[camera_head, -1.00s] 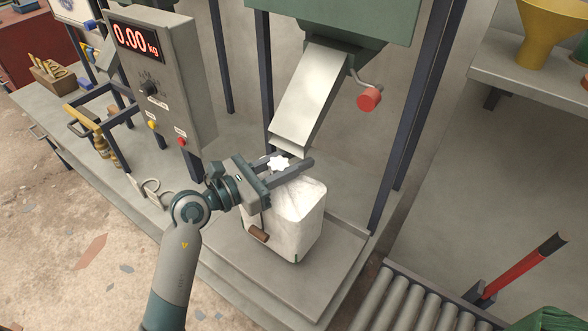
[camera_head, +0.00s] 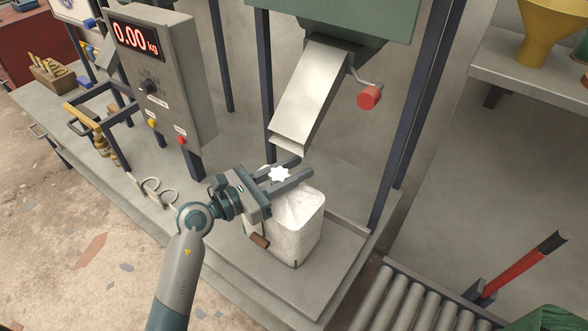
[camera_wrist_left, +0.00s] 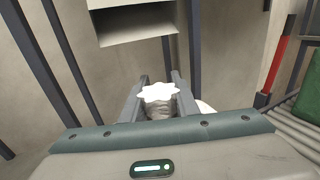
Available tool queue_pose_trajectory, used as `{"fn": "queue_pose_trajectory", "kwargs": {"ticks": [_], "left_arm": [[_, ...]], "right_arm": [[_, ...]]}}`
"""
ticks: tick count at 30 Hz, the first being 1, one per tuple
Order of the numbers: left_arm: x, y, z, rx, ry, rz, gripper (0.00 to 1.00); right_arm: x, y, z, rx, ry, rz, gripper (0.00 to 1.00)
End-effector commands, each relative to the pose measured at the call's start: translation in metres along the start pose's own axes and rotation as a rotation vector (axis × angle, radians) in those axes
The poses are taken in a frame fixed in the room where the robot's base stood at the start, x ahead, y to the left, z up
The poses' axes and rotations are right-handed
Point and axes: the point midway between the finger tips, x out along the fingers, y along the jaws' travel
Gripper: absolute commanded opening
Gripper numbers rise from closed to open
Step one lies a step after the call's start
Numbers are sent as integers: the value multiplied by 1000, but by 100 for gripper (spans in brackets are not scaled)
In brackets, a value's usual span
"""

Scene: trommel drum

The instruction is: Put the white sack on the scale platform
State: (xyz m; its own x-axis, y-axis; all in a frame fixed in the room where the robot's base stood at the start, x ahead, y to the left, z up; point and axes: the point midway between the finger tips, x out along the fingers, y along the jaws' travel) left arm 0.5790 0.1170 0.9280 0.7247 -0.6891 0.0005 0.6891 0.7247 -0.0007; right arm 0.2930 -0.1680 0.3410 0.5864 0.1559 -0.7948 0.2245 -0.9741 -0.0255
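The white sack (camera_head: 298,225) is upright over the grey scale platform (camera_head: 335,268), with its pale star-shaped tied top (camera_head: 280,174) uppermost. My left gripper (camera_head: 291,172) has its two fingers on either side of the sack's neck, just under that top. The left wrist view also shows the neck (camera_wrist_left: 160,107) between the fingers. I cannot tell whether the sack's base touches the platform. The scale display (camera_head: 136,39) reads 0.00 kg. My right gripper is not in view.
A metal chute (camera_head: 308,95) hangs just above and behind the sack, with a red-knobbed lever (camera_head: 369,97) on its right. Dark frame posts flank it. A roller conveyor (camera_head: 415,300) lies to the right. The control box (camera_head: 165,80) stands left of the gripper.

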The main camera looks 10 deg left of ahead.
Motion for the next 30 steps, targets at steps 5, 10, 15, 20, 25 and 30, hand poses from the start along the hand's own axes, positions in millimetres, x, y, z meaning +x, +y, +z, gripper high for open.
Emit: {"fn": "queue_pose_trajectory", "kwargs": {"ticks": [5,10,15,20,25,30], "left_arm": [[0,0,0,0,0,0,46],[0,0,0,0,0,0,46],[0,0,3,0,0,0,46],[-13,0,0,1,1,0,46],[-38,0,-1,2,3,1,46],[-70,0,-2,2,4,0,46]], "right_arm": [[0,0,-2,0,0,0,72],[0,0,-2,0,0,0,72],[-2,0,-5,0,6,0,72],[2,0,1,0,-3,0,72],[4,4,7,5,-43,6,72],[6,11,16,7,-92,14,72]]}}
